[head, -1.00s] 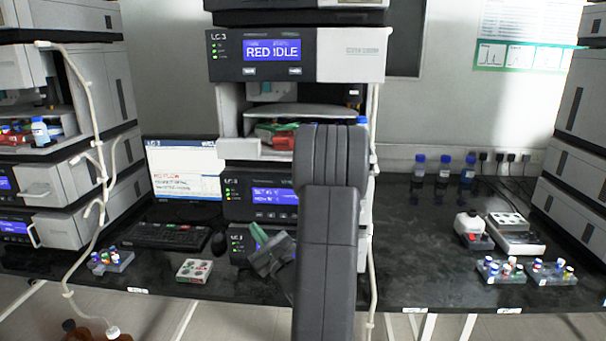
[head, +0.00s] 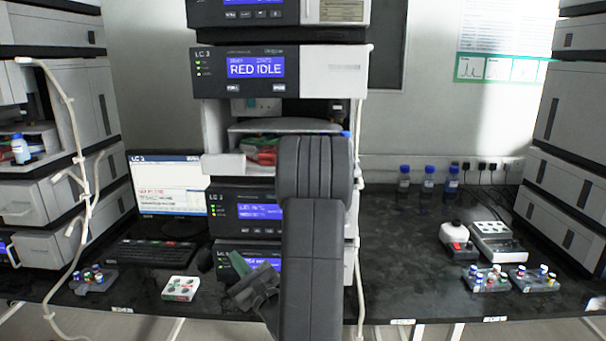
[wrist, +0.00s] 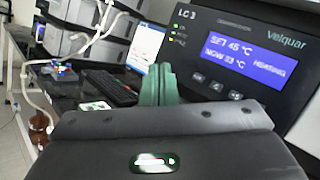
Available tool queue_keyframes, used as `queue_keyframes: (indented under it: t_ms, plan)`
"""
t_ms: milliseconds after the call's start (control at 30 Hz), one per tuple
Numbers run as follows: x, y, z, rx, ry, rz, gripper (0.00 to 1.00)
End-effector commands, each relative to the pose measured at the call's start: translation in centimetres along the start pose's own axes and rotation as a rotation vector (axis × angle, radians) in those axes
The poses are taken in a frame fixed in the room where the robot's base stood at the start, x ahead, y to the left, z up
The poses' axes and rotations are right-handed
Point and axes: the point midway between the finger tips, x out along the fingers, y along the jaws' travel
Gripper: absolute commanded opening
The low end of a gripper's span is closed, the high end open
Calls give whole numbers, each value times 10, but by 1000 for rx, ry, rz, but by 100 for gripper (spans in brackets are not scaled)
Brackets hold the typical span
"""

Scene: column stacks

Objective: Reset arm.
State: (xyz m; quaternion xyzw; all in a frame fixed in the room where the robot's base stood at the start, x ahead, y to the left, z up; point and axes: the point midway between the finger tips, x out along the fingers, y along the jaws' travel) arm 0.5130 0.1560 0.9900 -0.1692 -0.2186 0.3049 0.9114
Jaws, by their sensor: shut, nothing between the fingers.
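My gripper (head: 239,263) shows in the head view low and left of my arm, in front of the lowest module of the middle LC 3 stack (head: 325,72). Its green fingers are together, shut and empty. In the wrist view the closed fingers (wrist: 158,80) point away from the camera, left of the blue "SET 45 °C" display (wrist: 257,55). My raised dark arm hides part of the stack's right side in the head view. Whether the gripper touches the stack cannot be told.
A monitor (head: 168,186), keyboard (head: 157,252) and white-topped tray (head: 181,288) stand left of the stack. A vial rack (head: 92,281) is farther left. Blue-capped bottles (head: 428,180), a small device (head: 456,238) and vial racks (head: 484,280) stand right. Bench between is clear.

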Motion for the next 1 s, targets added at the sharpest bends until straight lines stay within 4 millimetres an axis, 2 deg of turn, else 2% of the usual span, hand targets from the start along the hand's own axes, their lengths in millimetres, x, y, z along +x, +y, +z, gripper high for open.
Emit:
queue_keyframes:
  t_ms: [267, 600, 867, 1000]
  plan:
    - [5, -4, -2, 0, 0, 0, 0]
    - [45, -33, -30, -1, -1, 0, 0]
    - [38, -26, -32, -2, -2, 0, 0]
    - [28, -19, -24, 0, 0, 0, 0]
